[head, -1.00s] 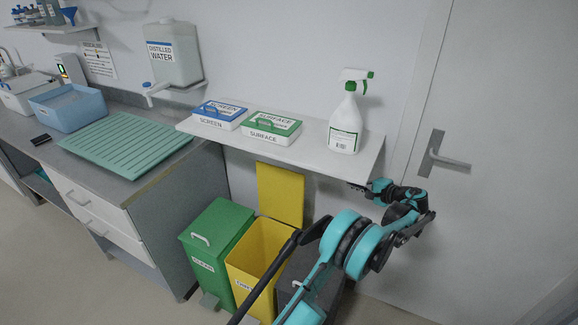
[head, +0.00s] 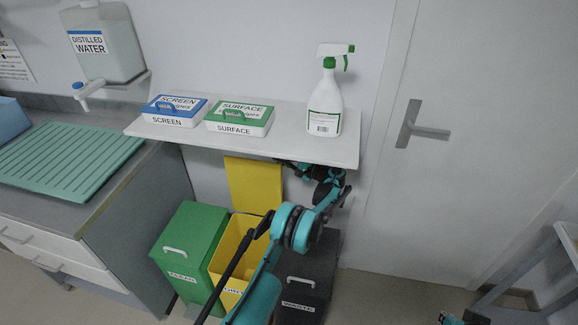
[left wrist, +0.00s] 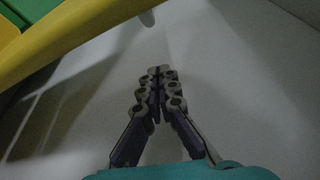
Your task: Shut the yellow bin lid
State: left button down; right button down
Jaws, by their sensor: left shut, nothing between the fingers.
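The yellow bin (head: 222,258) stands open between the green bin and a dark bin in the head view. Its yellow lid (head: 252,183) stands upright behind it against the wall. My left arm crosses in front of the yellow bin and hides part of its opening and label. My left gripper (head: 284,163) is under the shelf, just right of the lid's upper edge; whether it touches the lid cannot be told. In the left wrist view the gripper (left wrist: 158,74) is shut and empty, with a yellow edge at upper left.
The white shelf (head: 340,152) hangs just above my left gripper, carrying a spray bottle (head: 324,105) and two wipe boxes. The green bin (head: 186,240) is shut. The dark waste bin (head: 308,290) is to the right. A door (head: 470,60) stands at right.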

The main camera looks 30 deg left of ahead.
pick_arm(q)
jog(key=s, duration=0.1)
jog(key=s+b, duration=0.1)
jog(key=s+a+r, duration=0.1)
jog(key=shift+s+b, duration=0.3)
jog(key=shift+b, duration=0.05)
jog(key=shift+s, duration=0.1)
